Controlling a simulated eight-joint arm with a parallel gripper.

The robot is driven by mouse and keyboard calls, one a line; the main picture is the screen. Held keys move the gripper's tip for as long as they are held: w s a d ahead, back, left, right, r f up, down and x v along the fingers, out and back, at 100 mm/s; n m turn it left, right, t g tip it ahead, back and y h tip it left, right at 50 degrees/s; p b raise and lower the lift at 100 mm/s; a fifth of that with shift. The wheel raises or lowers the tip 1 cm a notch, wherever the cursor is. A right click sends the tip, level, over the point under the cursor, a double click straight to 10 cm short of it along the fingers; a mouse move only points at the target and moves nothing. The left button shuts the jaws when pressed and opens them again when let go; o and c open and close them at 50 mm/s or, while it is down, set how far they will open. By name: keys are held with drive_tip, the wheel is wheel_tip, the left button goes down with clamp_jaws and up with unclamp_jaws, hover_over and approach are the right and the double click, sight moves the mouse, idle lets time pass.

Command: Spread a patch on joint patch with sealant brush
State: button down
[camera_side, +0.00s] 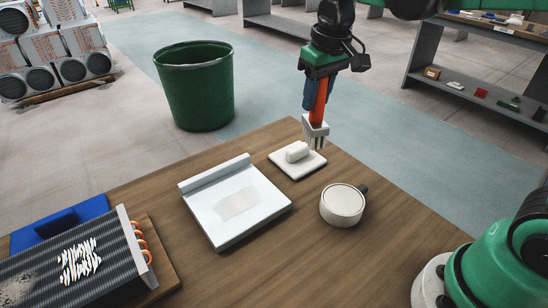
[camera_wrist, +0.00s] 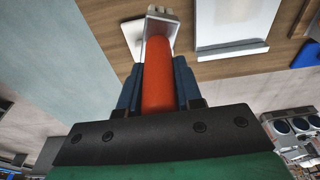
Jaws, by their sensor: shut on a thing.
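My gripper (camera_side: 314,98) is shut on the red handle of the sealant brush (camera_side: 318,116) above the far corner of the wooden table. The brush hangs about upright, its pale head and bristles down, behind a small white rest. In the wrist view, the blue fingers of my gripper (camera_wrist: 158,82) clasp the red handle of the brush (camera_wrist: 160,60). The white panel (camera_side: 225,222) with a raised back edge lies left of the brush. A faint beige joint patch (camera_side: 239,204) shows on it. The panel also shows in the wrist view (camera_wrist: 232,25).
The white rest (camera_side: 284,165) carries a small white block. A round whitish pot (camera_side: 342,206) with a dark handle stands to its right. A finned coil unit (camera_side: 95,262) and a blue object (camera_side: 82,216) are at front left. A green bin (camera_side: 195,95) stands beyond the table.

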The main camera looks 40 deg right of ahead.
idle(0.3)
drive_tip(key=shift+w+a+n, duration=0.15)
drive_tip(key=shift+a+n, duration=0.25)
drive_tip(key=shift+n, duration=0.3)
drive_tip(key=w+a+f+n+g+y, duration=0.1)
drive_tip(key=w+a+f+n+g, duration=0.1)
drive_tip(key=a+n, duration=0.9)
drive_tip(key=shift+a+f+n+g+y, duration=0.15)
drive_tip(key=shift+f+n+g+y, duration=0.3)
drive_tip(key=shift+n, duration=4.65)
drive_tip(key=shift+f, duration=0.1)
